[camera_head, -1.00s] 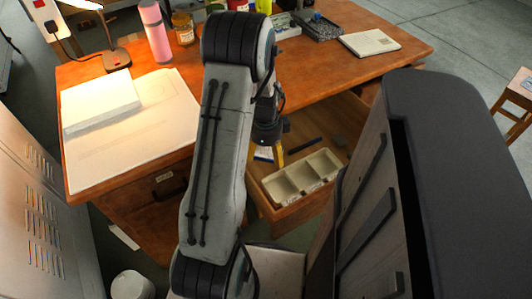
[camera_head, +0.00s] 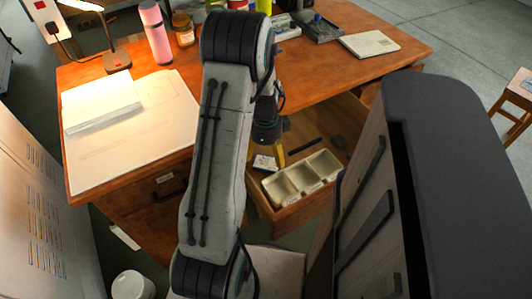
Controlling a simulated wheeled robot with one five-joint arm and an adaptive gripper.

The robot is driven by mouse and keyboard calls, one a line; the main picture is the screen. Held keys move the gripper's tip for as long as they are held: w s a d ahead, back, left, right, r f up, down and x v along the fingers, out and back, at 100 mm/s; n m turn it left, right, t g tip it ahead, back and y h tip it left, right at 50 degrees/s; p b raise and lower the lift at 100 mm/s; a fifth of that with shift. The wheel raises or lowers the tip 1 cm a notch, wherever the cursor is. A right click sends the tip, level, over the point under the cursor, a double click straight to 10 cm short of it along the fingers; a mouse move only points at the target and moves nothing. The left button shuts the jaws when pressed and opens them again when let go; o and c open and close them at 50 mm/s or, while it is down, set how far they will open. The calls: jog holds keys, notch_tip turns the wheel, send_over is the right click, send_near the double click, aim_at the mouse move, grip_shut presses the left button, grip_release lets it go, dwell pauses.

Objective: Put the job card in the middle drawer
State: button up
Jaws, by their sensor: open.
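A small white card with a dark mark, which looks like the job card (camera_head: 264,162), lies inside the open drawer (camera_head: 290,215) under the desk top, left of a divided cream tray. My gripper (camera_head: 270,138) is above the drawer's left part, just over the card and apart from it as far as I can see. The gripper is open; its fingertips are small and partly hidden by my arm. A yellow strip (camera_head: 280,155) shows beside the card; I cannot tell whether it lies in the drawer.
The cream tray (camera_head: 301,177) fills the drawer's front. A dark bar (camera_head: 305,145) lies behind it. The wooden desk (camera_head: 330,75) holds a lamp, a pink bottle (camera_head: 156,32), papers and a white pad (camera_head: 369,44). A grey cabinet (camera_head: 30,190) stands at left.

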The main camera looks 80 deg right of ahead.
aim_at(265, 167)
notch_tip(265, 167, up, 12)
jog(key=p, duration=0.2)
jog(key=shift+f, duration=0.2)
jog(key=w+a+r+n, duration=0.4)
jog(key=w+a+n, duration=0.35)
jog(key=w, duration=0.25)
jog(key=w+a+r+n, duration=0.3)
jog(key=w+a+n, duration=0.45)
jog(key=w, duration=0.35)
jog(key=a+r+n+t, duration=0.2)
jog(key=a+r+n, duration=0.1)
jog(key=a+n, duration=1.9)
jog(key=shift+s+a+t, duration=0.25)
jog(key=shift+a+t, duration=0.05)
jog(key=shift+a, duration=0.75)
